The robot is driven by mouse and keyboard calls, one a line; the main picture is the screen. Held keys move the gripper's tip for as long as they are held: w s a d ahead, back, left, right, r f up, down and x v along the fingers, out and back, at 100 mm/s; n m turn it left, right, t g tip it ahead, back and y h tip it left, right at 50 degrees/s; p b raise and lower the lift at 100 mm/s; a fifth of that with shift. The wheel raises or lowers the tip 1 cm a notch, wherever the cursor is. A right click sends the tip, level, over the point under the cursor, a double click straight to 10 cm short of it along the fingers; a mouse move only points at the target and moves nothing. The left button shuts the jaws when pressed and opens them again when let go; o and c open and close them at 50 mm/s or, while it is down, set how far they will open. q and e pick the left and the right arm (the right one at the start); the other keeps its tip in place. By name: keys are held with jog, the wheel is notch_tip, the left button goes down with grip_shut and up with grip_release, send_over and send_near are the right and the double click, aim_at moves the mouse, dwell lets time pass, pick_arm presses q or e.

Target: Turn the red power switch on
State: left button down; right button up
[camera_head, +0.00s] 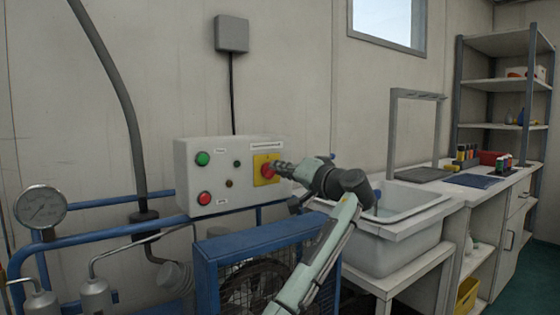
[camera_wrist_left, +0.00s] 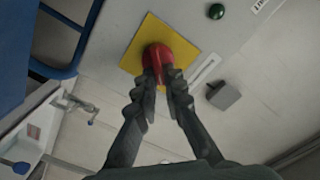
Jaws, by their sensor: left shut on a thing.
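The red power switch (camera_head: 267,171) is a red knob on a yellow square plate (camera_head: 260,159), at the right end of a pale control box (camera_head: 225,160) on the wall. My left gripper (camera_head: 277,169) reaches it from the right. In the left wrist view, the left gripper (camera_wrist_left: 165,78) has its two fingers closed on the red switch (camera_wrist_left: 157,56), one on each side of its near part. The yellow plate (camera_wrist_left: 150,28) shows around the knob there. The fingers hide part of the knob, and I cannot tell its exact angle. My right gripper is not in view.
The box also carries a green button (camera_head: 203,158) and a red button (camera_head: 204,198) at its left. Blue rails and a blue guard frame (camera_head: 255,238) stand below it. A sink (camera_head: 400,205) is on the right, and a round gauge (camera_head: 41,207) at far left.

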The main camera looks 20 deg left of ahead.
pick_arm(q)
jog(key=shift+w+d+f+m+p, duration=0.15)
jog(key=shift+m+p, duration=0.15)
jog(key=shift+m, duration=1.25)
jog(key=shift+s+a+f+m+p, duration=0.15)
jog(key=shift+m+p, duration=0.1)
jog(key=shift+m, duration=1.25)
jog(key=shift+w+d+f+m+p, duration=0.15)
jog(key=shift+m+p, duration=0.15)
jog(key=shift+m, duration=1.25)
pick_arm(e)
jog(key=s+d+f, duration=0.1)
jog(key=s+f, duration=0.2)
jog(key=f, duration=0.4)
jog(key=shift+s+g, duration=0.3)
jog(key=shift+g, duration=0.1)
pick_arm(q)
jog(key=c, duration=1.6)
grip_release()
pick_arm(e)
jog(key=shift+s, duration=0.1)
